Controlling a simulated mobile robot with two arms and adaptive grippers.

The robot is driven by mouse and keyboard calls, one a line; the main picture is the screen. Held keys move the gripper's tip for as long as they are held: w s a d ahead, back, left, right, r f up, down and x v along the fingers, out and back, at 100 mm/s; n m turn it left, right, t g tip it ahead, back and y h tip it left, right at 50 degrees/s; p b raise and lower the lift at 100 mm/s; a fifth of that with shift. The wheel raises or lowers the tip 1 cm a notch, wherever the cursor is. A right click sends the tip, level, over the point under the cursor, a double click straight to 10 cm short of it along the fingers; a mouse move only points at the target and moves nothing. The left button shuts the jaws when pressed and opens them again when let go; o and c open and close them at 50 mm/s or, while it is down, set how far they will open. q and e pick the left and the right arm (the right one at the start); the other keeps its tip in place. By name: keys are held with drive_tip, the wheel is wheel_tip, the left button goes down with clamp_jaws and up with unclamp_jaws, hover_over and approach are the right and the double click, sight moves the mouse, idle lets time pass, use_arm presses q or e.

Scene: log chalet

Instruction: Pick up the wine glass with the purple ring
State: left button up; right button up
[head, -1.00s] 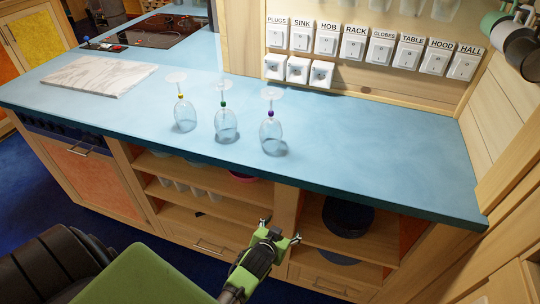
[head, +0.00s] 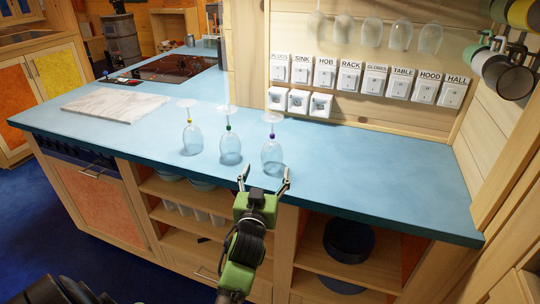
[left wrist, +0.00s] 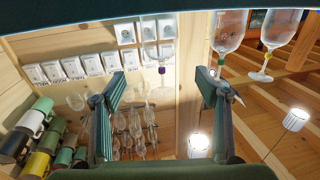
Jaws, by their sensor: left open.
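The wine glass with the purple ring (head: 272,156) stands upside down on the blue counter, bowl down and foot up. It is the rightmost of three such glasses. My left gripper (head: 264,176) is open and empty at the counter's front edge, just in front of this glass and apart from it. In the left wrist view the purple-ringed glass (left wrist: 162,54) shows beyond and between the open fingers of my left gripper (left wrist: 160,82). My right gripper is in neither view.
The green-ringed glass (head: 231,150) and yellow-ringed glass (head: 191,139) stand upside down to the left. A marble board (head: 115,103) lies further left. The counter (head: 380,180) is clear to the right. Labelled switches (head: 374,78) line the back wall; mugs (head: 505,72) hang at right.

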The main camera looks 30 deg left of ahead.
sight(271, 148)
use_arm(q)
drive_tip(key=p+x, duration=0.1)
drive_tip(key=x, duration=0.7)
drive_tip(key=shift+s, duration=0.1)
drive_tip(key=shift+w+a+r, duration=0.1)
drive_tip(key=shift+w+a, duration=0.05)
drive_tip(key=shift+w, duration=0.15)
drive_tip(key=shift+p+x, duration=0.5)
drive_tip(key=shift+x, duration=1.85)
drive_tip(key=shift+s+a, duration=0.1)
drive_tip(key=shift+c, duration=0.2)
drive_tip(key=c, duration=0.9)
